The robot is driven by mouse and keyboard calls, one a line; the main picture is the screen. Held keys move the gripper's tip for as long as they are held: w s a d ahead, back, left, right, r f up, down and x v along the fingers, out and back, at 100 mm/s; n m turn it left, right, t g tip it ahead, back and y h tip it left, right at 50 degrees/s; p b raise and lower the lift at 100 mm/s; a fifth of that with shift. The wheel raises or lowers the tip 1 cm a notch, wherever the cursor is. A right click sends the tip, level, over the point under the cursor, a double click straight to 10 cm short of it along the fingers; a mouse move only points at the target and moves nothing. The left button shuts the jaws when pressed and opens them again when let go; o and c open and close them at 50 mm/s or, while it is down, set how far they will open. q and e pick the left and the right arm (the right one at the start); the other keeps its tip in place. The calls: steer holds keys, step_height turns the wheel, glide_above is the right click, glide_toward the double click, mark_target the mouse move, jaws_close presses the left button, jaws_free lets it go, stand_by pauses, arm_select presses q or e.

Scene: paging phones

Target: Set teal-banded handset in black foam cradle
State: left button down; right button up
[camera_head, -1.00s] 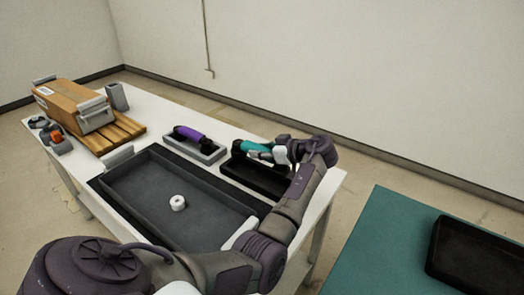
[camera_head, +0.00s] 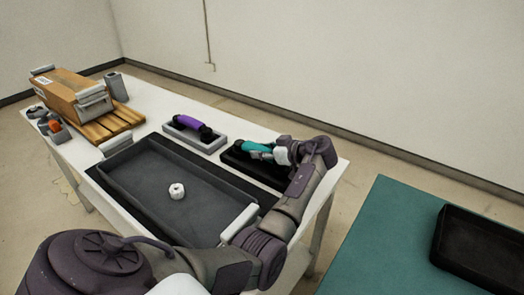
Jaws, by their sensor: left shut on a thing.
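The teal-banded handset (camera_head: 256,147) is at the black foam cradle (camera_head: 243,163) on the white table, at its right end. Its far-left black end shows at the cradle's left part; its other end is hidden by my gripper. My left gripper (camera_head: 272,152) is shut on the handset. I cannot tell whether the handset fully rests in the cradle or sits slightly above it. My right gripper is not in view.
A grey cradle (camera_head: 178,135) holds a purple-banded handset (camera_head: 190,123). A cardboard box (camera_head: 68,92) stands at the far left. A teal table (camera_head: 385,240) bears a black tray (camera_head: 480,255).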

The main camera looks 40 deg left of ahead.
arm_select(q)
steer(key=shift+b, duration=0.5)
stand_by(0.8)
steer(key=shift+f+b, duration=0.55)
steer(key=c, duration=1)
jaws_free()
steer(key=shift+p+v, duration=0.3)
steer(key=shift+v, duration=5.25)
